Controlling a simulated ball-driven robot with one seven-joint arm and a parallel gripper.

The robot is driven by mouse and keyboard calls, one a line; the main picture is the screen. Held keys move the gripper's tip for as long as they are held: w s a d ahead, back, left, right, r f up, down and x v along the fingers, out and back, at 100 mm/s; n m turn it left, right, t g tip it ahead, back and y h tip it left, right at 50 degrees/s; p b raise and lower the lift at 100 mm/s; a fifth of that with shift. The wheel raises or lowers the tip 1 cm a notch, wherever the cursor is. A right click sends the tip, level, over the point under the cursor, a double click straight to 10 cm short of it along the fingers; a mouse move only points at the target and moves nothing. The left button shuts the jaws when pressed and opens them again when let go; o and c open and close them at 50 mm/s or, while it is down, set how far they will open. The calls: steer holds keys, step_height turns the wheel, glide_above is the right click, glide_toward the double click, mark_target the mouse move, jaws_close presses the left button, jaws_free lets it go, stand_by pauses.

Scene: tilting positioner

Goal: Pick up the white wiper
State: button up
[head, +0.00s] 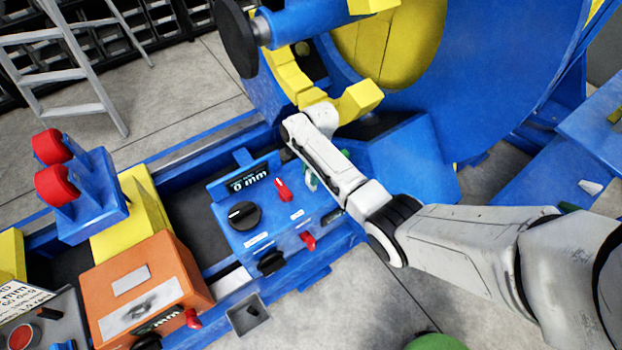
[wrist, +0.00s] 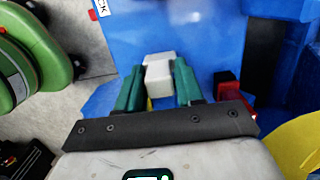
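The white wiper appears to be the white block (wrist: 158,76) between my fingers in the wrist view. My gripper (wrist: 158,84) has green fingers, one along each side of the block. The fingers lie very close to it, but I cannot tell whether they press on it. In the head view my gripper (head: 325,165) is over the blue control box (head: 240,215), largely hidden by my white arm. A small white shape shows beside the left green finger there; most of the block is hidden.
The control box carries a black knob (head: 243,215) and red switches (head: 283,189), close to the gripper. An orange box (head: 145,290) stands left. The big blue and yellow positioner (head: 400,50) rises behind. A small white piece (head: 590,187) lies on blue structure at right.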

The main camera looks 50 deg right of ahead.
steer(key=c, duration=0.6)
steer(key=shift+r, duration=0.15)
